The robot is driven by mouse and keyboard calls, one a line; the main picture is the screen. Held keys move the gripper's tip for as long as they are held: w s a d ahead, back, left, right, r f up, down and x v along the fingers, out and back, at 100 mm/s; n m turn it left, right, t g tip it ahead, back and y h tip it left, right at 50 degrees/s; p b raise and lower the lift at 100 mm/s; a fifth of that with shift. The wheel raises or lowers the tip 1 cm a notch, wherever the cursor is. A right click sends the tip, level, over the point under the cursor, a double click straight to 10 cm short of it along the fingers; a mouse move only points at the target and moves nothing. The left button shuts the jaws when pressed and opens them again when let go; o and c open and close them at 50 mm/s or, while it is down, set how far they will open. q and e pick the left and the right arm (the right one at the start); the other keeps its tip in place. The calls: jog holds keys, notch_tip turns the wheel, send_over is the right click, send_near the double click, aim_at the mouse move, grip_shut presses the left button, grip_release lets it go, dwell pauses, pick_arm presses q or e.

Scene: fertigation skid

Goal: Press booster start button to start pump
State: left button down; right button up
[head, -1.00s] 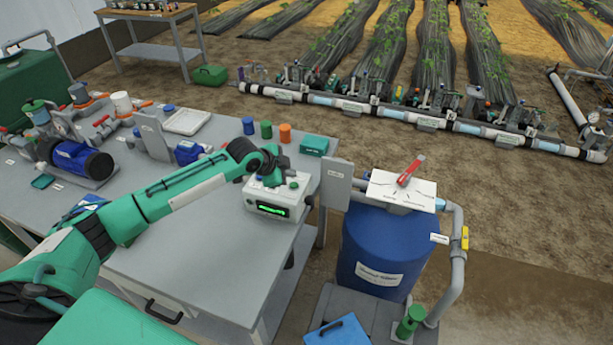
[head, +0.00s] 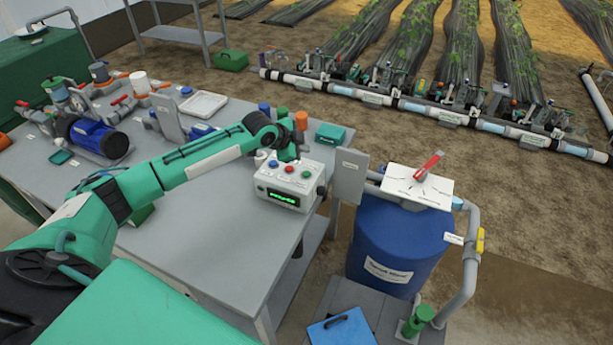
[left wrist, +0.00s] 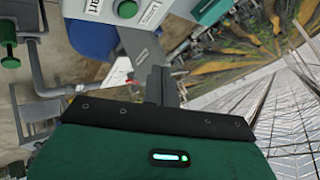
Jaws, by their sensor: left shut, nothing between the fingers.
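The grey control box (head: 285,191) stands near the table's right end, with a lit green display on its front. Its top carries a blue button (head: 273,164), a red button (head: 289,169) and a green button (head: 306,174). My left gripper (head: 291,153) is just behind and above the box's back edge, apart from the green button; its fingertips are small and partly hidden in the head view. In the left wrist view its dark fingers (left wrist: 160,86) are together and empty, with a green button (left wrist: 127,9) at the top edge. My right gripper is not in view.
A grey plate (head: 349,177) stands just right of the box. Beyond it is a blue tank (head: 390,245) with a red-handled valve (head: 429,166) on top. Orange, green and blue containers and a teal box (head: 330,133) sit behind my gripper. The table's front middle is clear.

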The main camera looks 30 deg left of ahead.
pick_arm(q)
jog(key=b, duration=0.4)
send_over(303, 175)
notch_tip(303, 175, down, 5)
jog(key=shift+f+b, duration=0.4)
jog(key=shift+f, duration=0.75)
dwell(0.8)
jog(key=shift+f, duration=0.4)
